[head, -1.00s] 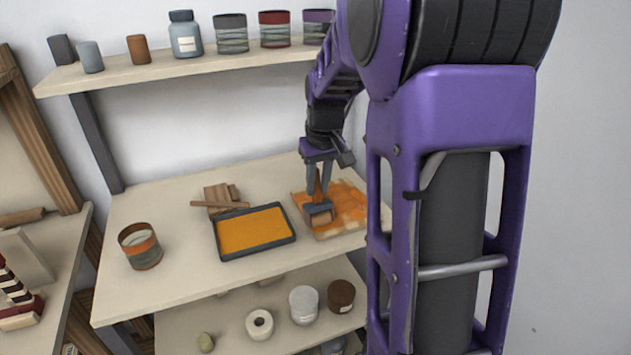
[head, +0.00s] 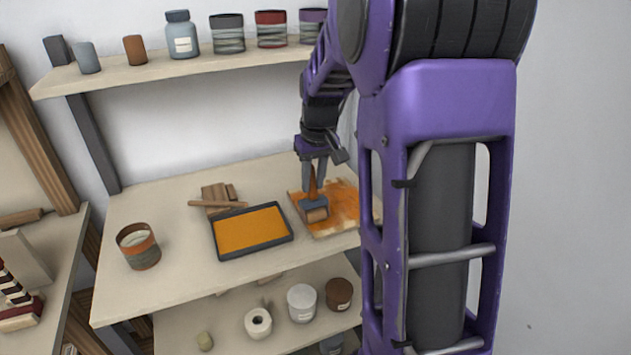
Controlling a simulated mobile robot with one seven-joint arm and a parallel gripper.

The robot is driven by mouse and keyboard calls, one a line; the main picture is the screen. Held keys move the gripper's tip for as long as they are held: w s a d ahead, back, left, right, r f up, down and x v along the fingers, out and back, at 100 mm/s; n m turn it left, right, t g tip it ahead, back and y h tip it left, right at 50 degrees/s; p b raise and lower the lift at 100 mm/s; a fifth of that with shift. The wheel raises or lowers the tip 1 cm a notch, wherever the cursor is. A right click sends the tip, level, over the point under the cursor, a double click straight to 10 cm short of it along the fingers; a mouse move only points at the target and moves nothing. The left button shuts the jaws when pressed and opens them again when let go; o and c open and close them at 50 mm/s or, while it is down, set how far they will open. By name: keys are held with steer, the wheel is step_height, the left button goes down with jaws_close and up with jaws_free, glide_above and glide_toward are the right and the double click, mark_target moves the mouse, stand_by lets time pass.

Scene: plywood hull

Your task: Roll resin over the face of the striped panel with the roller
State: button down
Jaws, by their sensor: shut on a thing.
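The panel (head: 343,213) lies flat on the workbench, to the right of the tray. Orange resin covers much of its face in uneven patches, with paler wood along the near edge. My gripper (head: 313,181) is shut on the handle of the roller, above the panel's left part. The roller (head: 315,213) points down with its head at the panel's left side; it looks in contact, but I cannot be sure. The dark tray (head: 254,254) holds a flat pool of orange resin (head: 250,229). My arm hides the panel's right end.
An open can (head: 138,246) stands left of the tray. Wooden blocks and a stick (head: 217,198) lie behind it. Jars line the upper shelf (head: 150,73). The lower shelf holds a white roll (head: 258,323) and jars. The bench's front left is clear.

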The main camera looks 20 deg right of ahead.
steer(key=w+p, duration=0.5)
steer(key=w, duration=0.6)
steer(key=shift+w, duration=0.35)
stand_by(1.0)
steer(key=shift+r+p, duration=0.5)
steer(key=shift+r, duration=2.45)
steer(key=c, duration=1.3)
jaws_free()
jaws_close()
